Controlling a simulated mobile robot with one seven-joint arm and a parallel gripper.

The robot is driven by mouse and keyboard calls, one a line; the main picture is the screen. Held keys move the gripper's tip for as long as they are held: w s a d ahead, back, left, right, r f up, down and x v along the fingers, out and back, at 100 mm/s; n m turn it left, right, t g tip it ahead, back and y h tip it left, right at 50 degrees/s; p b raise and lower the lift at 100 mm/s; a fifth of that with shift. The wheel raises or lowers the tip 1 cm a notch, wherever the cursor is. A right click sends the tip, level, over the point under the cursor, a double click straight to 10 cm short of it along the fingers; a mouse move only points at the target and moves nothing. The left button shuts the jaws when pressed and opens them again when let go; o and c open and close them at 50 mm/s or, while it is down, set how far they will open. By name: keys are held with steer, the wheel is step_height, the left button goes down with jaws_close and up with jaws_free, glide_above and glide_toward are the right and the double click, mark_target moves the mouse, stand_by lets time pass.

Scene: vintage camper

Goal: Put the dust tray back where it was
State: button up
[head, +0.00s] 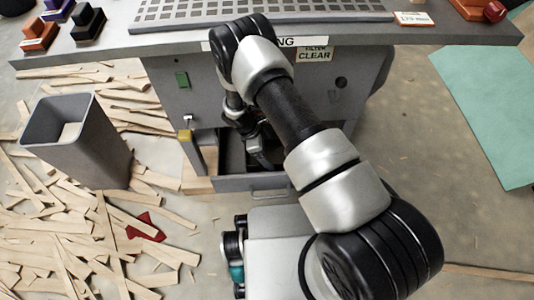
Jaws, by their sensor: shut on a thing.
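The dust tray (233,184) is a grey, drawer-like tray with a handle on its front wall. It sits low at the opening in the front of the grey machine (300,100), with its front part showing outside the cabinet. My gripper (262,160) points down at the tray, just behind its front wall, and is shut on it. My arm crosses in front and hides part of the tray's right side and the opening. The fingertips are small and dark, so their exact grip on the tray is hard to see.
A grey bin (110,150) stands to the left among scattered wood strips (60,240). A red piece (146,227) lies on them. The worktop (440,33) overhangs above. A green mat (490,110) lies at right; floor there is mostly clear.

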steer(key=shift+a+f, duration=0.2)
steer(key=shift+f, duration=0.3)
steer(key=shift+f, duration=0.2)
steer(key=o, duration=1)
steer(key=shift+o, duration=0.2)
steer(key=shift+r, duration=0.1)
steer(key=p+v, duration=0.3)
steer(key=v, duration=0.9)
steer(key=shift+r, duration=0.1)
